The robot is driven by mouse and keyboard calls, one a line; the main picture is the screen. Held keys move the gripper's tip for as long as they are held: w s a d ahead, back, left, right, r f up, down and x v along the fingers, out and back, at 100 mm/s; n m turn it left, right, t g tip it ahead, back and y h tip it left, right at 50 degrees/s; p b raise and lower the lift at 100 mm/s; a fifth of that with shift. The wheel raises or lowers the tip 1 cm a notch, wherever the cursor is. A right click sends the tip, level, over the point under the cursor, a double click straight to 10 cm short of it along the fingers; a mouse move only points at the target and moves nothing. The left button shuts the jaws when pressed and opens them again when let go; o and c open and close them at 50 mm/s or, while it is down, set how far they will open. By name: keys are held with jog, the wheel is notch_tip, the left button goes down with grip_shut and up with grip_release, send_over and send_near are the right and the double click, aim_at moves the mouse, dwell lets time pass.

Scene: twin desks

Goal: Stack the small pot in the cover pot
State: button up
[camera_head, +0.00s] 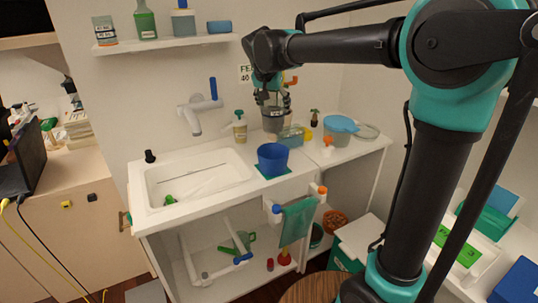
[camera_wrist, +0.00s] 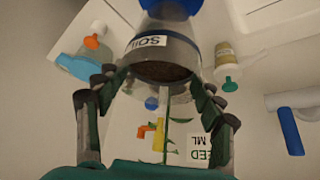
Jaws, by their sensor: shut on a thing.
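My gripper (camera_head: 272,98) is shut on the small pot, high over the back of the counter. In the wrist view the small pot (camera_wrist: 178,92) looks clear, with dark soil in it and a thin green stem rising towards the camera. The fingers (camera_wrist: 158,88) lie on both sides of it. The blue cover pot (camera_head: 272,160) stands upright on a green mat (camera_head: 258,173) at the counter's front edge, right of the sink, below the gripper and apart from it. A blue shape at the top of the wrist view (camera_wrist: 170,8) appears to be the cover pot.
A pump bottle (camera_head: 240,128), a clear box (camera_head: 291,137) and a blue-lidded tub (camera_head: 340,126) stand nearby. The sink (camera_head: 195,180) and tap (camera_head: 194,118) are left. A shelf (camera_head: 165,43) with bottles hangs above.

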notch_tip(320, 180, down, 16)
jog(key=shift+f, duration=0.1)
dwell(0.4)
jog(key=shift+f, duration=0.25)
jog(key=o, duration=1.8)
